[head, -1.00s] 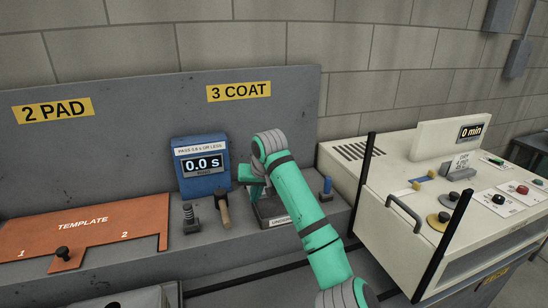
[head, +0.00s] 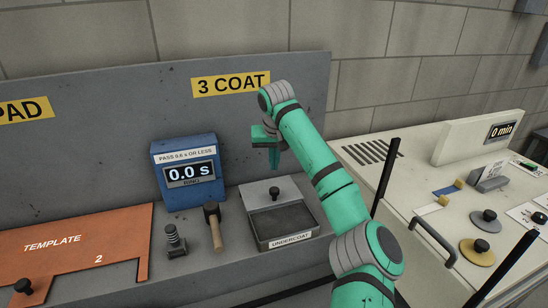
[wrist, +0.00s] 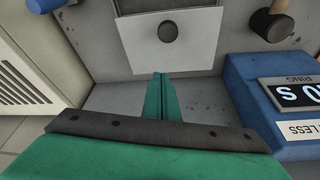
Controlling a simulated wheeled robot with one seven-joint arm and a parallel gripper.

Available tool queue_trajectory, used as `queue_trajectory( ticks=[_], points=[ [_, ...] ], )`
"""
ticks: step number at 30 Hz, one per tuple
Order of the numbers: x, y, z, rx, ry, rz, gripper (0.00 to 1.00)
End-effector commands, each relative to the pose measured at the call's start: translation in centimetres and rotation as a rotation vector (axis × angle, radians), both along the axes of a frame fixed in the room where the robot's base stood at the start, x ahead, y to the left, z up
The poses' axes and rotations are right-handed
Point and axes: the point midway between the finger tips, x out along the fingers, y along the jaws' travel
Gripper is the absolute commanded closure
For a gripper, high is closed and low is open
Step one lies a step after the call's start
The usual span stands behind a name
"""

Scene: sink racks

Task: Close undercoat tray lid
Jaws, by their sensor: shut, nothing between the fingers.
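The undercoat tray (head: 290,243) sits on the grey bench, its label facing front. Its pale grey lid (head: 256,192) with a black knob (head: 274,193) lies at the rear, leaving the dark well (head: 283,221) in front uncovered. In the wrist view the lid (wrist: 137,45) and knob (wrist: 168,33) are just beyond the fingertips. My gripper (head: 274,166) is shut and empty, above and behind the knob and apart from it. It also shows in the wrist view (wrist: 160,76), fingers together.
A blue ring timer (head: 185,170) and a wooden-handled hammer (head: 215,228) stand left of the tray, with a black-knobbed tool (head: 175,240) and an orange template (head: 75,250) farther left. A grey backboard (head: 110,120) rises behind. A cream machine (head: 410,165) is to the right.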

Motion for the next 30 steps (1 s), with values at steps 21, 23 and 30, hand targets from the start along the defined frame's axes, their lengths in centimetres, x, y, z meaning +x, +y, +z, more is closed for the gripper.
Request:
queue_trajectory(
  ticks=[21,23,30],
  points=[
    [-1.6,-0.1,-4.8,-0.001,-0.003,0.002,1.00],
    [-1.9,-0.1,-4.9,0.000,-0.002,0.000,1.00],
    [-2.3,-0.1,-4.9,0.000,-0.001,0.001,1.00]
  ],
)
